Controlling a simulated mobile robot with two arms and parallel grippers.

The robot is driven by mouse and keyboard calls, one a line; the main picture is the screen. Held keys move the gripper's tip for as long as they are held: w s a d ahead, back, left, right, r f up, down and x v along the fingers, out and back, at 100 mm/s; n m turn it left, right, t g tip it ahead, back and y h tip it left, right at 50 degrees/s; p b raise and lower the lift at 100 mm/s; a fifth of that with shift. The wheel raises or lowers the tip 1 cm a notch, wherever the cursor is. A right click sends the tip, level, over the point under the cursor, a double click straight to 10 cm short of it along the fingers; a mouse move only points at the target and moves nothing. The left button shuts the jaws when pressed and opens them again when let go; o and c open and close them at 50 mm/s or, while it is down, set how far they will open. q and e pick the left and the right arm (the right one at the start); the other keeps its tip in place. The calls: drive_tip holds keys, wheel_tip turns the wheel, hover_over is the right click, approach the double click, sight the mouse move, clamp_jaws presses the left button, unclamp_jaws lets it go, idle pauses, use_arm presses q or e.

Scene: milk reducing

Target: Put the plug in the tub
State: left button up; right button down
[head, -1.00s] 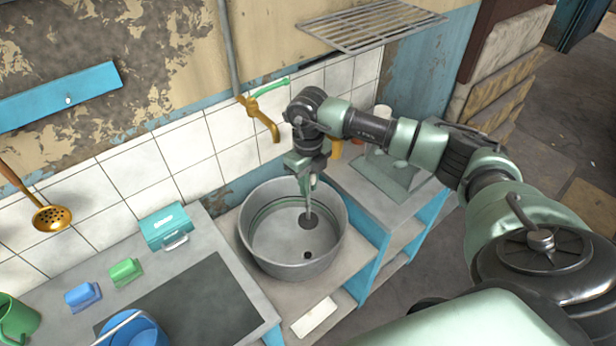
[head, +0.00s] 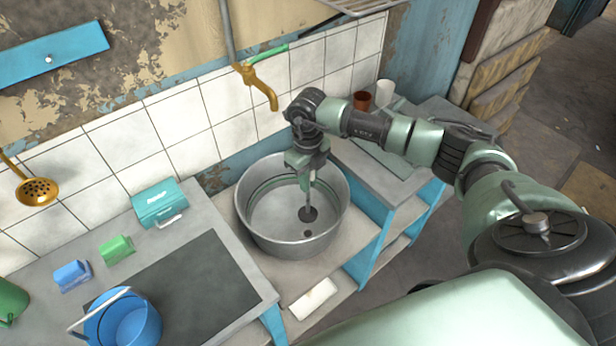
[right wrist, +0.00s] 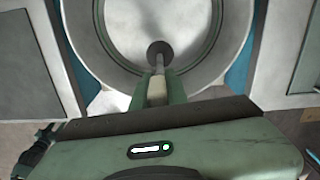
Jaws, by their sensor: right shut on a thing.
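The round metal tub (head: 252,229) stands on a grey counter below a brass tap. A small dark drain hole (head: 307,233) shows in its floor. My right gripper (head: 306,181) reaches down into the tub and is shut on the upper part of the plug's stem. The plug (head: 308,213) is a thin upright rod with a dark round disc at its bottom, seen just behind the drain hole. The right wrist view also shows the plug's disc (right wrist: 159,49) beyond the fingers (right wrist: 158,88). I cannot tell whether the disc touches the tub floor. My left gripper is out of view.
The brass tap (head: 261,86) juts from the tiled wall behind the tub. A teal soap box (head: 158,204), blue and green blocks and a blue bucket (head: 124,323) stand at left. Brown and white cups (head: 385,91) stand behind my arm.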

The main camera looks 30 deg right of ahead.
sight(308, 212)
drive_tip(key=shift+f+b, duration=3.8)
drive_tip(key=shift+f, duration=1.3)
drive_tip(key=shift+f+b, duration=0.55)
drive_tip(key=shift+b, duration=0.05)
drive_tip(key=c, duration=0.7)
unclamp_jaws()
wheel_tip(308, 212, up, 8)
drive_tip(key=p, duration=0.5)
drive_tip(key=shift+f, duration=0.2)
